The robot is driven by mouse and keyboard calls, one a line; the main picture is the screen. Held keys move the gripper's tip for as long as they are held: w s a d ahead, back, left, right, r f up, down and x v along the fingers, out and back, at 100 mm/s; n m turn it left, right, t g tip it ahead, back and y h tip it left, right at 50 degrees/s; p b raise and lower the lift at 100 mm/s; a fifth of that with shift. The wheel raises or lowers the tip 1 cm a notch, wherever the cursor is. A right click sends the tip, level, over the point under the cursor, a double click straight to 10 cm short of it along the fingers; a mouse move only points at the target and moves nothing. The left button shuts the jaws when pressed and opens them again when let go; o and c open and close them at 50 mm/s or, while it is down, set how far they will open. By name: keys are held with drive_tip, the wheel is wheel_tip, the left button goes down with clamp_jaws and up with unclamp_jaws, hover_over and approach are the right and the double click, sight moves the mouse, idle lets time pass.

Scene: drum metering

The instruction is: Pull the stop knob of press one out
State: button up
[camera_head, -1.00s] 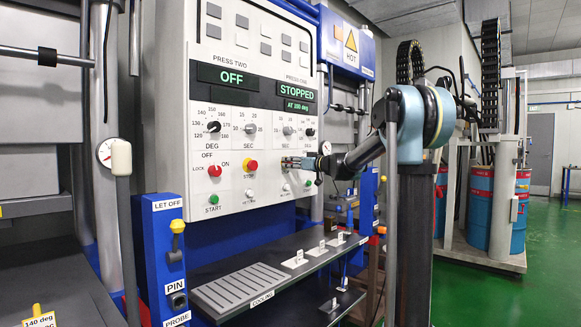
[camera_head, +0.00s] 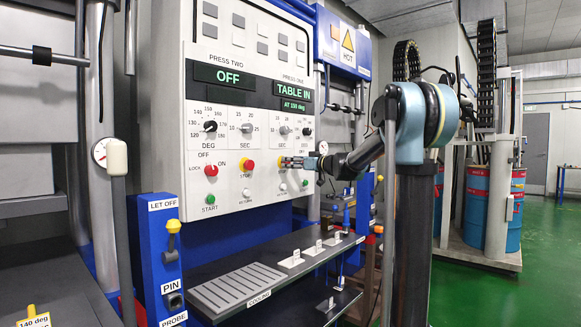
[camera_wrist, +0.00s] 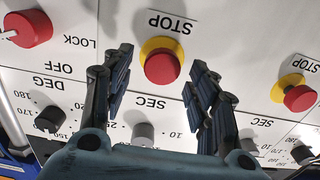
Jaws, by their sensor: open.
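The stop knob of press one (camera_wrist: 162,66) is a red button on a yellow ring, marked STOP. It sits in the middle of the wrist view, which shows the panel upside down. My gripper (camera_wrist: 160,60) is open, with one dark finger on each side of the knob. No contact is visible. In the head view my gripper (camera_head: 288,162) reaches the panel from the right and mostly hides this knob; some yellow shows at its tips. The press one display (camera_head: 294,93) reads TABLE IN.
Press two's stop knob (camera_head: 247,164) is beside it on the panel; it also shows in the wrist view (camera_wrist: 300,97). A red lock knob (camera_wrist: 28,28) is on the other side. SEC dials sit above, small buttons below. A dark shelf (camera_head: 270,265) juts out under the panel.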

drive_tip(key=v, duration=1)
drive_tip(key=shift+s+d, duration=0.2)
drive_tip(key=shift+f, duration=0.1)
drive_tip(key=s+d+f+m+g+h, duration=0.1)
drive_tip(key=s+f+m+g+h, duration=0.3)
drive_tip(key=s+f, duration=1.65)
drive_tip(key=s+d+f+m+g+h, duration=0.2)
drive_tip(key=s+d+f+h, duration=0.3)
drive_tip(key=s+d+f, duration=0.3)
drive_tip(key=s+d+f+m+g+h, duration=0.2)
drive_tip(key=s+d+f+m+h, duration=0.2)
drive_tip(key=s+d+f, duration=0.4)
drive_tip(key=s+f+h, duration=0.1)
drive_tip(key=s+f, duration=0.4)
drive_tip(key=s, duration=0.3)
drive_tip(key=shift+f+g, duration=0.35)
drive_tip(key=shift+g, duration=0.05)
drive_tip(key=shift+s, duration=0.15)
